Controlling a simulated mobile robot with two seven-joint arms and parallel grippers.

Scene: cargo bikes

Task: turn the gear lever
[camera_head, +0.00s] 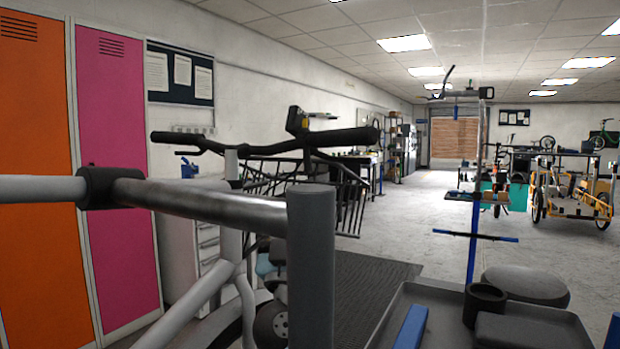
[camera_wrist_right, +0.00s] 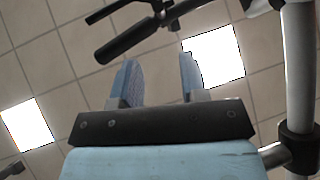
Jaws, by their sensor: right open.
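The cargo bike's handlebar (camera_head: 262,147) is in the middle of the head view, with a thick black grip (camera_head: 345,137) at its right end and a thinner grip at its left end. I cannot clearly make out the gear lever among the dark parts. In the right wrist view, my right gripper (camera_wrist_right: 158,78) is open and empty, its two blue fingers pointing up. A black grip (camera_wrist_right: 126,42) shows beyond the fingertips, apart from them. My left gripper is in neither view.
A grey tube (camera_head: 205,203) with a black collar (camera_head: 97,187) crosses the near left; a similar tube (camera_wrist_right: 299,65) stands right of my fingers. A tool tray (camera_head: 560,322) is at lower right. A blue stand (camera_head: 473,245) is behind it. Open floor lies beyond.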

